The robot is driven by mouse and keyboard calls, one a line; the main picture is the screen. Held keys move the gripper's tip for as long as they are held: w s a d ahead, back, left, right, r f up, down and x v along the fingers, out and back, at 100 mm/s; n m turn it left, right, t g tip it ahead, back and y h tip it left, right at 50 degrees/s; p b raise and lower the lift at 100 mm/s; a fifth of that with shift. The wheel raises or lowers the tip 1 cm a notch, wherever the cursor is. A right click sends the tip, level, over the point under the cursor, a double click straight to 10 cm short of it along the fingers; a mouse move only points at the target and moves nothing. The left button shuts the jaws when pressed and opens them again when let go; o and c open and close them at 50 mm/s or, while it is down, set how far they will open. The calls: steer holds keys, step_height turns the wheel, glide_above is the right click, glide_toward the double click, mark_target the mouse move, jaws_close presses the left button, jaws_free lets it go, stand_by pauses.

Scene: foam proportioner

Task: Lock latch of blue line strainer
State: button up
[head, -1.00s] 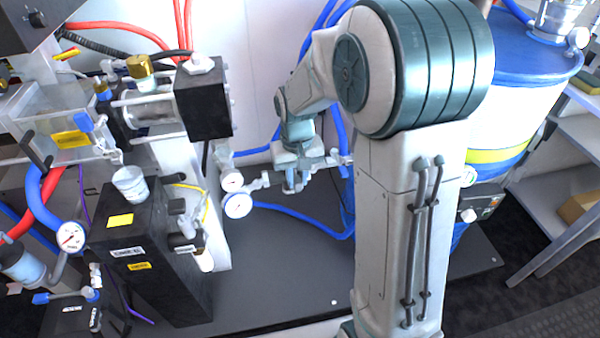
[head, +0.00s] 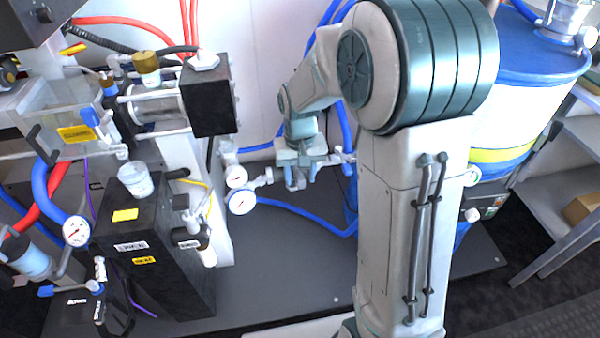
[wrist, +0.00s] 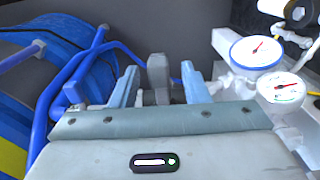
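My gripper (head: 297,182) is low between the black unit and my column, beside small grey fittings on the blue line (head: 300,213). In the wrist view my gripper (wrist: 159,82) has its two pale blue fingers well apart. A grey upright, lever-like part (wrist: 158,72) shows between them, with a gap on each side. It appears to belong to the blue line strainer, but the strainer's body is mostly hidden behind the gripper. I cannot tell whether its latch is locked.
Two round gauges (head: 241,201) stand left of the gripper; they also show in the wrist view (wrist: 256,50). A black unit (head: 150,245) stands further left. A blue drum (head: 520,60) is at right. The dark floor plate in front is clear.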

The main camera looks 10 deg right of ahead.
mark_target(300, 176)
steer(key=shift+r, duration=0.1)
step_height(300, 176, up, 14)
steer(key=p, duration=0.3)
steer(key=shift+f, duration=0.2)
stand_by(1.0)
